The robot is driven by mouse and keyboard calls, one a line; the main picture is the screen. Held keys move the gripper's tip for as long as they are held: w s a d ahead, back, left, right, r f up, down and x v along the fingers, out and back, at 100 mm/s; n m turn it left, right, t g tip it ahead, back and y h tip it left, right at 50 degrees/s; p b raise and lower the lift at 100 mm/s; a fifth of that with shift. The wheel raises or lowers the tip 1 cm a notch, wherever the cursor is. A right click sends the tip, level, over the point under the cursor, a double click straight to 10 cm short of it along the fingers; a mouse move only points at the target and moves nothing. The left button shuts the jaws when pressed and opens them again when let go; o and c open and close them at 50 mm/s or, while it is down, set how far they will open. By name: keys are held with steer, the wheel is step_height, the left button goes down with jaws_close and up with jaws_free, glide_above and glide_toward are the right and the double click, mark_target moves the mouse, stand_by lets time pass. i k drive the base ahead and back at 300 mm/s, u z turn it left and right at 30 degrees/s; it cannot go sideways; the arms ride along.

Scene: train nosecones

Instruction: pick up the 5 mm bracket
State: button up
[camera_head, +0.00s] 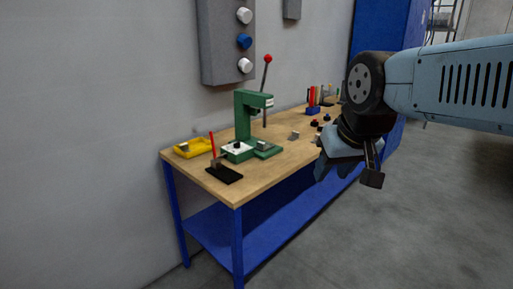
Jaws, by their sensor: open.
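Several small grey bracket-like pieces show on the workbench (279,162); they are too small to tell which is the 5 mm bracket. One grey piece (295,135) lies on bare wood right of the green press. Another grey piece (184,147) is at the yellow tray (196,150) at the left end. A third grey piece (262,146) is on the press base. My gripper (350,168) is open, pointing down in front of the bench's right part, apart from these pieces. It hides part of the bench's right end.
The green press (243,115) with a red-knobbed lever stands mid-bench. A black base (224,174) with an upright red stick is near the front left corner. Small dark parts (315,123) and a blue holder (313,110) stand farther back. A grey wall panel (227,40) hangs above.

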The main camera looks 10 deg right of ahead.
mark_target(261, 145)
steer(key=u, duration=0.05)
steer(key=i, duration=1)
steer(key=z, duration=0.1)
